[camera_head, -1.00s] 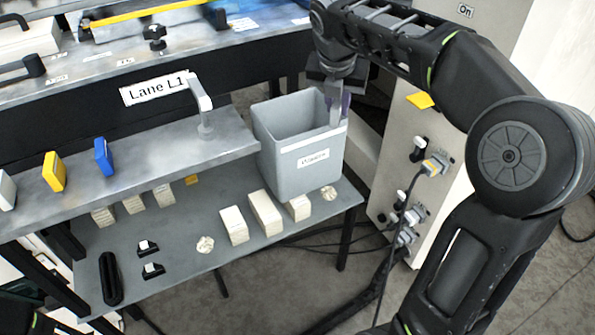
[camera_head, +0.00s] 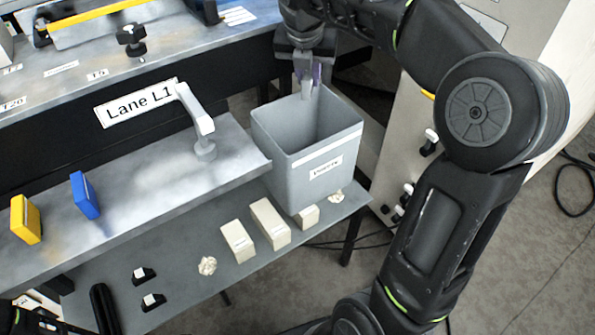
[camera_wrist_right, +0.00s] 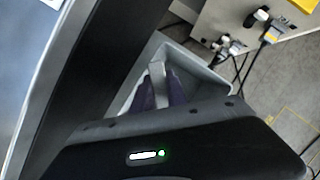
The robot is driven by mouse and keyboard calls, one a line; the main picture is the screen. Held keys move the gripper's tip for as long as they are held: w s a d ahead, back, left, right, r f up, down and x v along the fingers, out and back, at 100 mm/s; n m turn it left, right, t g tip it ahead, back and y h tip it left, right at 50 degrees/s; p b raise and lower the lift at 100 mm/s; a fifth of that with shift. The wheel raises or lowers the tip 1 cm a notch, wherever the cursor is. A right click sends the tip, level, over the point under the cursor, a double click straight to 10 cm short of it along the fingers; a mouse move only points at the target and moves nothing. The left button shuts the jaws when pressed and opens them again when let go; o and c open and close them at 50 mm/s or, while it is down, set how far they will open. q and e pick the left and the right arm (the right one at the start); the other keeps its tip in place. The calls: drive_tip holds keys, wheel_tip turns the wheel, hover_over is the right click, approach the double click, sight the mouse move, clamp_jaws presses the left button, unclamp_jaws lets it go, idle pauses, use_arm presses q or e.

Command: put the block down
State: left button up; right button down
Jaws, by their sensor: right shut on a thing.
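My right gripper (camera_head: 309,76) points down at the back rim of the grey bin (camera_head: 325,165). Its purple-lined fingers are shut on a pale grey block (camera_head: 306,90), which also shows between the fingers in the right wrist view (camera_wrist_right: 157,74). The block hangs at or just above the bin's opening; its exact height over the rim is hard to tell. The bin has a white label on its front, and its floor is hidden.
Yellow (camera_head: 26,219) and blue (camera_head: 86,195) blocks stand on the upper shelf near a grey post (camera_head: 197,125). Cream blocks (camera_head: 270,223), crumpled pieces (camera_head: 207,266) and small black holders (camera_head: 145,274) sit on the lower shelf. Cables hang by a cabinet at right.

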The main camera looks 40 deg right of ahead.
drive_tip(key=shift+s+f+b, duration=0.25)
drive_tip(key=shift+f+b, duration=0.05)
drive_tip(key=shift+f, duration=0.2)
drive_tip(key=shift+s+f+b, duration=0.2)
drive_tip(key=shift+f+b, duration=0.1)
drive_tip(key=shift+f, duration=0.2)
wheel_tip(320, 180, down, 11)
drive_tip(key=b, duration=0.9)
drive_tip(key=shift+w, duration=0.15)
drive_tip(key=shift+f+b, duration=0.85)
drive_tip(key=shift+f, duration=1.65)
wheel_tip(320, 180, down, 4)
drive_tip(key=shift+f+b, duration=0.15)
drive_tip(key=shift+b, duration=0.8)
drive_tip(key=shift+f, duration=0.35)
